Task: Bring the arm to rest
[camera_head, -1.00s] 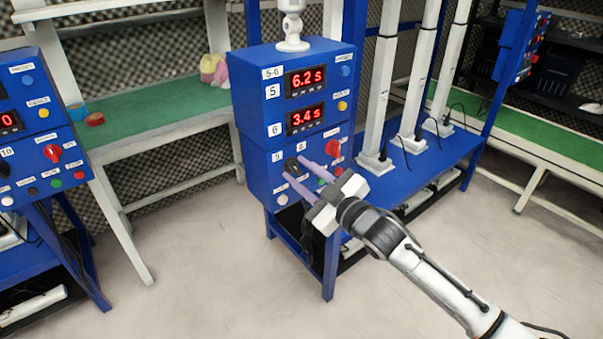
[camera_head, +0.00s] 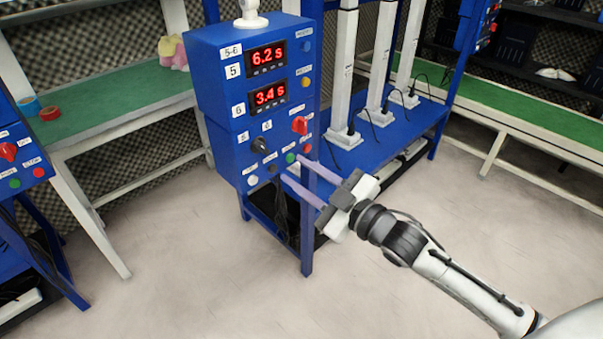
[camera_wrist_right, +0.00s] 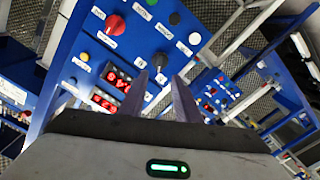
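My right gripper (camera_head: 293,169) is open and empty, with two long pale-violet fingers, in front of the lower part of the blue control box (camera_head: 215,90). The fingers also show in the right wrist view (camera_wrist_right: 161,80), spread apart and pointing towards the panel. A black knob (camera_head: 260,145) on the panel lies up and left of the fingertips in the head view, apart from them. In the wrist view this knob (camera_wrist_right: 161,62) shows between the fingertips. A red knob (camera_head: 299,125) sits to its right. The displays (camera_head: 268,59) read 6.2 s and 3.4 s. My left gripper is out of view.
The blue bench (camera_head: 385,150) carries several white columns (camera_head: 342,80) behind the box. A green-topped table (camera_head: 110,105) stands at left, another (camera_head: 530,125) at right. Part of another blue control box (camera_head: 25,160) is at the left edge. The floor (camera_head: 190,285) in front is clear.

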